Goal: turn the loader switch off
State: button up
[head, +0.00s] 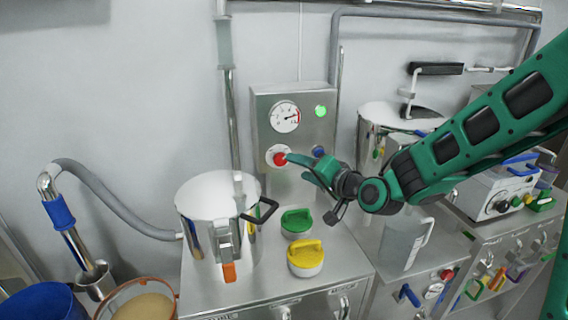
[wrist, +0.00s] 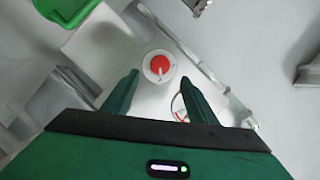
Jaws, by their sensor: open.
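The loader switch appears to be the red round knob (head: 279,159) on a pale round plate, on the front of a steel control box (head: 262,122). The box also carries a dial gauge (head: 285,117) and a lit green lamp (head: 321,111). My gripper (head: 303,166) is just right of the knob in the head view. In the wrist view the red knob (wrist: 160,65) lies ahead, centred between the open, empty fingers of my gripper (wrist: 160,82). I see no contact with it. A blue knob (head: 318,151) on the box is close behind my gripper.
A clear jug (head: 404,240) stands at right. A vertical pipe (head: 232,130) runs left of the box.

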aim_at(282, 160)
jog(key=x, duration=0.9)
jog(key=shift+w+a+f, duration=0.1)
jog(key=shift+w, duration=0.2)
jog(key=c, duration=1.1)
jog(key=shift+o, duration=0.2)
